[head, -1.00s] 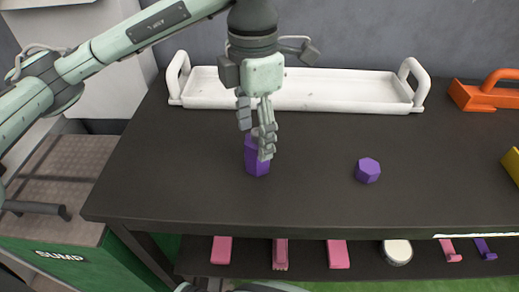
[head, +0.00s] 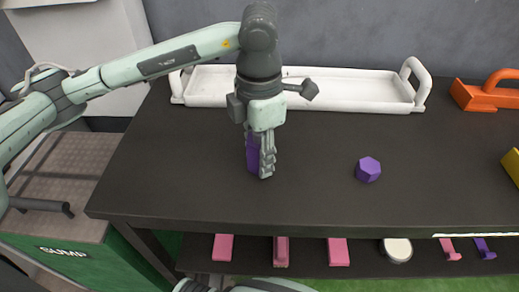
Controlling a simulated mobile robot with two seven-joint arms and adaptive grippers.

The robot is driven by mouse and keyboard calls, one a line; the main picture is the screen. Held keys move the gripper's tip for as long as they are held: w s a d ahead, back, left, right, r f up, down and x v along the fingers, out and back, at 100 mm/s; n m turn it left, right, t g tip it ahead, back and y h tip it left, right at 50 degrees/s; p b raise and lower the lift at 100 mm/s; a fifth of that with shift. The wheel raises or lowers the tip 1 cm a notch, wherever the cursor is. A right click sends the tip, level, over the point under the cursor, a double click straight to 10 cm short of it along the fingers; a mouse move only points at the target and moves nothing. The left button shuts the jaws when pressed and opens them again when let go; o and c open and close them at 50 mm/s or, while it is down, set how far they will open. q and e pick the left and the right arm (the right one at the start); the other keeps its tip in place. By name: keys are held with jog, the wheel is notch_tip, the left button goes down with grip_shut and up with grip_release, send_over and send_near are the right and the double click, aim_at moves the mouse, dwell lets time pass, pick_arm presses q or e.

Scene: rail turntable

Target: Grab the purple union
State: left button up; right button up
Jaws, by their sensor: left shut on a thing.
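A tall purple piece (head: 253,155) stands upright on the dark table, at the left of its middle. My left gripper (head: 262,165) points straight down around it and is shut on it; the fingers hide part of its right side and its top. A short purple hexagonal piece (head: 368,169) sits apart on the table to the right. Which of the two is called the union, I cannot tell from their looks. My right gripper is not in view.
A white tray (head: 330,90) with raised handles lies along the back of the table (head: 320,205). An orange handled thing (head: 488,92) and a yellow block (head: 512,165) are at the right. Pink pieces (head: 338,252) lie on the shelf below. The table's front middle is clear.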

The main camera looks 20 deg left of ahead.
pick_arm(q)
jog(key=c, duration=0.5)
grip_shut()
jog(key=shift+r, duration=0.1)
